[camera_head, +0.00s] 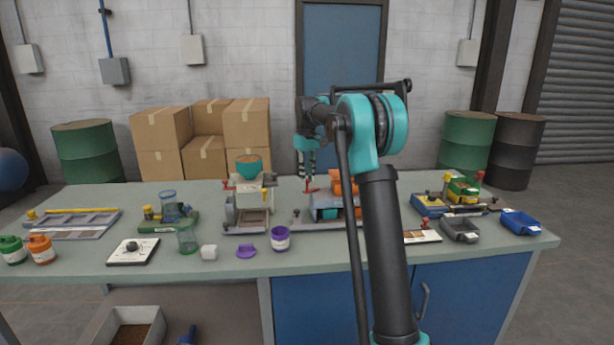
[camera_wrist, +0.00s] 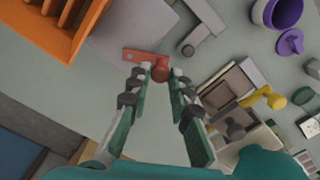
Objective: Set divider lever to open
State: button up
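A red lever (camera_wrist: 146,58) with a round knob shows in the wrist view, over the edge of a flat grey plate (camera_wrist: 135,35). No label on it can be read, so I cannot confirm that it is the divider lever. It also shows as a small red part (camera_head: 311,189) below my gripper in the head view. My gripper (camera_wrist: 163,79) points down with its fingers apart, and the knob lies between or just beyond the fingertips. I cannot tell whether they touch it. In the head view my gripper (camera_head: 307,174) is partly blurred into the bench clutter.
An orange slotted part (camera_wrist: 55,25) is close on the left in the wrist view. A cream machine with a yellow-knobbed lever (camera_wrist: 268,98) stands on the right. In the head view a teal bowl (camera_head: 249,167) tops that machine. A purple-rimmed cup (camera_head: 280,240) stands at the front.

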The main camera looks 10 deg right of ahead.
jog(key=o, duration=0.5)
jog(key=shift+r, duration=0.15)
notch_tip(320, 180, up, 12)
jog(key=shift+f, duration=0.1)
dwell(0.4)
jog(key=s+d+f+m+t, duration=0.1)
jog(key=s+d+f+m, duration=0.1)
jog(key=s+f, duration=0.9)
jog(key=s+d+f+m+t, duration=0.1)
jog(key=s+d+f+m, duration=0.1)
jog(key=s+f, duration=0.9)
jog(key=s+d+f+m+t, duration=0.1)
jog(key=s+d+f, duration=0.3)
jog(key=s+f, duration=0.7)
jog(key=shift+s+m+t, duration=0.2)
jog(key=shift+s+t, duration=0.1)
jog(key=shift+s, duration=2.35)
jog(key=shift+s+m+t, duration=0.2)
jog(key=shift+s+t, duration=0.1)
jog(key=shift+s, duration=2.3)
